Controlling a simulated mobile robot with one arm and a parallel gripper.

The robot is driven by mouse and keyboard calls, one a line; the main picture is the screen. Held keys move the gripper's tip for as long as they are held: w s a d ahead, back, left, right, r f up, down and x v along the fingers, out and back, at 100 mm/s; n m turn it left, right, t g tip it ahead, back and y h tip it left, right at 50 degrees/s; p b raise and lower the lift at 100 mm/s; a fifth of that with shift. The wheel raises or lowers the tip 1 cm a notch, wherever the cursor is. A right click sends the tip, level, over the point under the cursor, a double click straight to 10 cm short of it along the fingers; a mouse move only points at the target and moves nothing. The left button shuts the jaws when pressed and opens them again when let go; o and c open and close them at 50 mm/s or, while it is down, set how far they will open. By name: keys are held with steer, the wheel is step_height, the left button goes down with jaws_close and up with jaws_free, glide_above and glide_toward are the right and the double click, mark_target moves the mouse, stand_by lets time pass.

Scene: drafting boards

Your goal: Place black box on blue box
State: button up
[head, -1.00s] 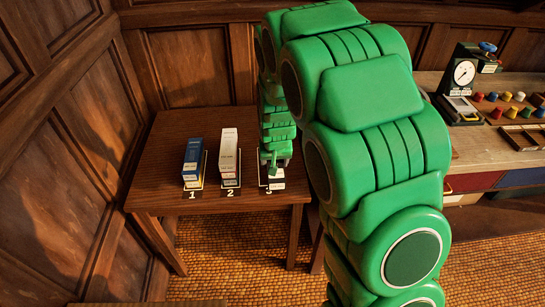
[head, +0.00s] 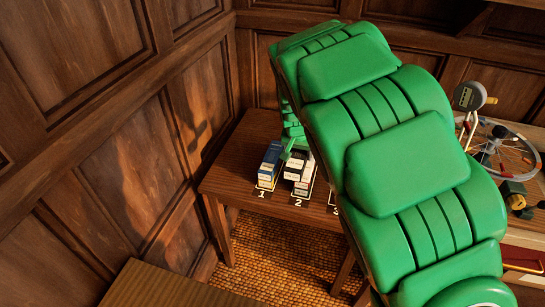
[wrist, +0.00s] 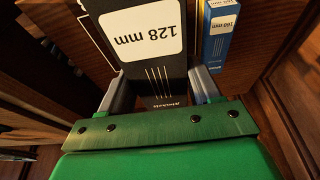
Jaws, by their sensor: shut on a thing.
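My gripper (wrist: 163,92) is shut on the black box (wrist: 150,73), which has a white "128 mm" label. One finger lies on each side of the box in the wrist view. In the head view the black box (head: 291,169) shows just below my gripper, in front of the boxes at mark 2. The blue box (head: 270,159) stands on the table at mark 1, just left of the held box. It also shows in the wrist view (wrist: 218,52), at the right, with a "160 mm" label. My arm hides part of the table.
A white-labelled stack (head: 303,183) stands at mark 2, close beside the blue box. The wooden table (head: 236,173) has bare room left of mark 1. Panelled walls are close at left and behind. A wheel device (head: 500,150) sits on the right bench.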

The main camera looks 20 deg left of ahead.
steer(key=s+a+r, duration=0.1)
steer(key=a, duration=0.4)
glide_toward(273, 155)
steer(key=shift+w+d+f, duration=0.2)
steer(key=shift+w+f, duration=0.3)
steer(key=shift+w, duration=0.1)
steer(key=shift+w+a+f, duration=0.2)
steer(key=shift+w+f, duration=0.25)
steer(key=shift+f, duration=1.75)
steer(key=o, duration=1.2)
steer(key=shift+f, duration=0.1)
